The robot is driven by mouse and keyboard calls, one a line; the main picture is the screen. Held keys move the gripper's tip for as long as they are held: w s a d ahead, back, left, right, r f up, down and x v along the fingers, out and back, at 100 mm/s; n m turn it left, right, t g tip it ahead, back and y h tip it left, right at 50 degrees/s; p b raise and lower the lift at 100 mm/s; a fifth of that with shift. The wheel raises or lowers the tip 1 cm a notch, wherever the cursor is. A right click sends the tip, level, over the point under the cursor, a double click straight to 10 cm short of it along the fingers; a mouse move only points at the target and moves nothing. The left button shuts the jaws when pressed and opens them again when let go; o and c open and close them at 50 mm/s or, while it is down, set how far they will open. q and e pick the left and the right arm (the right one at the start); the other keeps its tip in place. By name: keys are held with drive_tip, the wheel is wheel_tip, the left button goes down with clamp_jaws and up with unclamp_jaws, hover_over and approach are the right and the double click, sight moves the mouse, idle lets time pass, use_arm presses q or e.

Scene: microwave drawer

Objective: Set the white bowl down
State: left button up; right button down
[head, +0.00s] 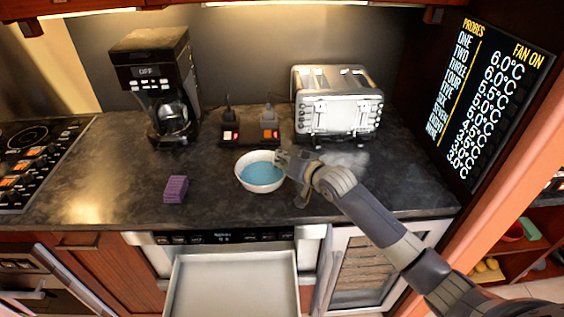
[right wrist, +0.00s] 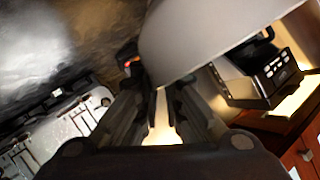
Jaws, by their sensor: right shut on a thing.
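The white bowl (head: 260,188) has a blue inside and is upright over the middle of the dark countertop (head: 215,205). My right gripper (head: 284,163) is shut on the bowl's right rim. In the right wrist view, the bowl's pale wall (right wrist: 200,35) fills the top middle, between the fingertips (right wrist: 160,88). I cannot tell whether the bowl's base touches the counter. My left gripper is not in view.
A purple sponge (head: 176,189) lies left of the bowl. A drawer (head: 232,285) is open below the counter's front edge. The stove (head: 35,150) is far left.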

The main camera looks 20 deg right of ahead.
drive_tip(key=w+f, duration=0.1)
drive_tip(key=w+f+p, duration=0.1)
drive_tip(key=shift+w+d+f, duration=0.1)
drive_tip(key=shift+d+f, duration=0.2)
drive_tip(key=shift+f, duration=0.45)
drive_tip(key=c, duration=2.1)
unclamp_jaws()
drive_tip(key=shift+f, duration=0.2)
drive_tip(key=o, duration=0.4)
drive_tip(key=shift+r, duration=0.15)
drive_tip(key=b+v, duration=0.1)
drive_tip(key=v, duration=1.1)
